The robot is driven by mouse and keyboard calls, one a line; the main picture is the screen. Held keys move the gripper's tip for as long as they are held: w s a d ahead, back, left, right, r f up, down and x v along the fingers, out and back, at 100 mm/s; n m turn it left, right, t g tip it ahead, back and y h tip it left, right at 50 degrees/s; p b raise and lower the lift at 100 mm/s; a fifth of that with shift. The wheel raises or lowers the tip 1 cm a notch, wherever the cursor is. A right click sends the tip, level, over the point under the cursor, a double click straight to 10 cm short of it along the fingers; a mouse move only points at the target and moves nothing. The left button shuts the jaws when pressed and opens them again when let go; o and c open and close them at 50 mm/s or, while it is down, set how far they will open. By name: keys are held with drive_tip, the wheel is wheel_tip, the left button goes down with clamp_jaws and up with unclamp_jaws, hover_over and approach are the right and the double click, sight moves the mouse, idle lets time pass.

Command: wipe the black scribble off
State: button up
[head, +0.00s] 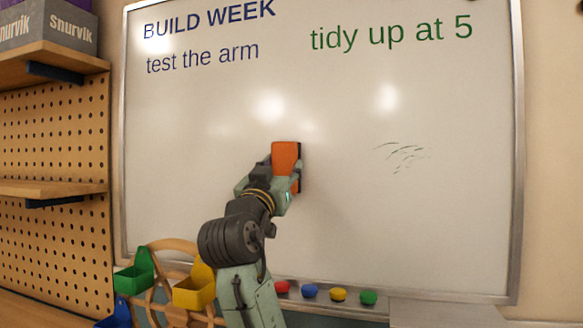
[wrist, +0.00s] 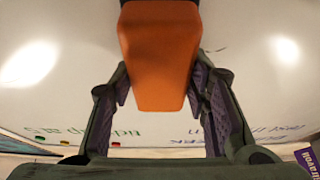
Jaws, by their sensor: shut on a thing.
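The whiteboard (head: 200,200) fills most of the head view. A faint, broken black scribble (head: 404,155) shows as several thin strokes on its right half. My gripper (head: 285,175) is shut on an orange eraser (head: 286,154) with a dark edge, to the left of the scribble. The eraser is at the board's surface; I cannot tell for sure whether it touches. In the wrist view the orange eraser (wrist: 160,55) sits between both fingers.
Blue writing (head: 205,35) and green writing (head: 392,32) run along the board's top. Several coloured magnets (head: 310,291) line its lower edge. A pegboard with shelves (head: 50,140) stands left. Yellow (head: 194,290) and green bins (head: 134,274) are at lower left.

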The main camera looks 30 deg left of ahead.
drive_tip(key=shift+s+a+f+p, duration=0.1)
drive_tip(key=shift+s+a+p, duration=0.2)
drive_tip(key=shift+a, duration=0.95)
drive_tip(key=shift+s+a+r+p, duration=0.1)
drive_tip(key=shift+s+a+p, duration=0.2)
drive_tip(key=shift+a, duration=0.95)
drive_tip(key=shift+s+a+f+p, duration=0.1)
drive_tip(key=shift+s+a+p, duration=0.2)
drive_tip(key=shift+a, duration=0.95)
drive_tip(key=shift+w, duration=0.1)
drive_tip(key=shift+s+f, duration=0.1)
drive_tip(key=shift+s, duration=0.3)
drive_tip(key=shift+s+d+b, duration=0.25)
drive_tip(key=shift+s+b, duration=0.05)
drive_tip(key=shift+s, duration=0.55)
drive_tip(key=shift+s+d+b, duration=0.2)
drive_tip(key=shift+s+b, duration=0.05)
drive_tip(key=shift+s, duration=0.6)
drive_tip(key=shift+s+d+b, duration=0.25)
drive_tip(key=shift+s+b, duration=0.05)
drive_tip(key=shift+s, duration=0.55)
drive_tip(key=s, duration=0.2)
drive_tip(key=shift+s+d+b, duration=0.4)
drive_tip(key=shift+w, duration=0.1)
